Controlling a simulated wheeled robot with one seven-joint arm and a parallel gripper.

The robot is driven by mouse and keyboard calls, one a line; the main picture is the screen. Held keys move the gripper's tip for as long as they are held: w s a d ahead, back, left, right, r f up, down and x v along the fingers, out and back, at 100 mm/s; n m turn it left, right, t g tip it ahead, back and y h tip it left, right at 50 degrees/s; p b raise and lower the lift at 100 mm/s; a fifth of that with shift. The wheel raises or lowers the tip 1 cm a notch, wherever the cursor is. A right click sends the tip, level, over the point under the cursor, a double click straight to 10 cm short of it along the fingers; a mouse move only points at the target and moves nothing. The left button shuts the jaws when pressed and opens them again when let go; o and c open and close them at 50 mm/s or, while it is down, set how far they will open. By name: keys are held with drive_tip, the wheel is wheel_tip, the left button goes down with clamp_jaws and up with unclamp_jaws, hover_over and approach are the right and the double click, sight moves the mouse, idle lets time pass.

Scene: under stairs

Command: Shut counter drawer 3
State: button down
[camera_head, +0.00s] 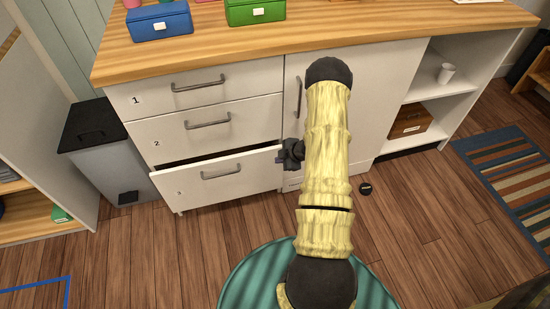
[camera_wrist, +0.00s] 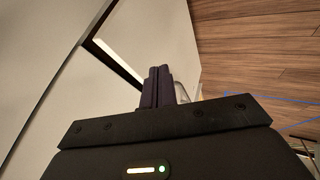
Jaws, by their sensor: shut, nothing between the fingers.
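Counter drawer 3 (camera_head: 222,178) is the lowest of the white drawers at the counter's left. It stands a little way out, with a dark gap (camera_head: 205,155) above its front. Its grey bar handle (camera_head: 221,172) is free. My gripper (camera_head: 283,158) is at the right end of the drawer front, near its top corner; I cannot tell whether it touches. In the wrist view my gripper's fingers (camera_wrist: 158,86) are shut with nothing between them, close to the drawer's edge and gap (camera_wrist: 118,60).
Drawers 1 (camera_head: 205,87) and 2 (camera_head: 212,121) are shut above. A cabinet door (camera_head: 373,85) is right of the drawers. A grey bin (camera_head: 105,160) stands left of the drawer. The floor in front of the drawer is clear.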

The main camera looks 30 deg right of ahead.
drive_tip(key=p+v, duration=0.1)
drive_tip(key=v, duration=0.5)
drive_tip(key=shift+r, duration=0.35)
drive_tip(key=a+r+m+g+h, duration=0.1)
drive_tip(key=a+r+m+h, duration=0.45)
drive_tip(key=r, duration=1.05)
drive_tip(key=s+a+r+m+g+y, duration=0.1)
drive_tip(key=s+a+r+m, duration=0.3)
drive_tip(key=s+a, duration=0.3)
drive_tip(key=s+a+r+m+g+y, duration=0.1)
drive_tip(key=s+a+r+m+g, duration=0.1)
drive_tip(key=s+a+r+m, duration=0.2)
drive_tip(key=s+a+r, duration=0.2)
drive_tip(key=s+a, duration=0.2)
drive_tip(key=a, duration=0.2)
drive_tip(key=shift+s, duration=0.35)
drive_tip(key=shift+f+m, duration=0.1)
drive_tip(key=shift+m, duration=0.15)
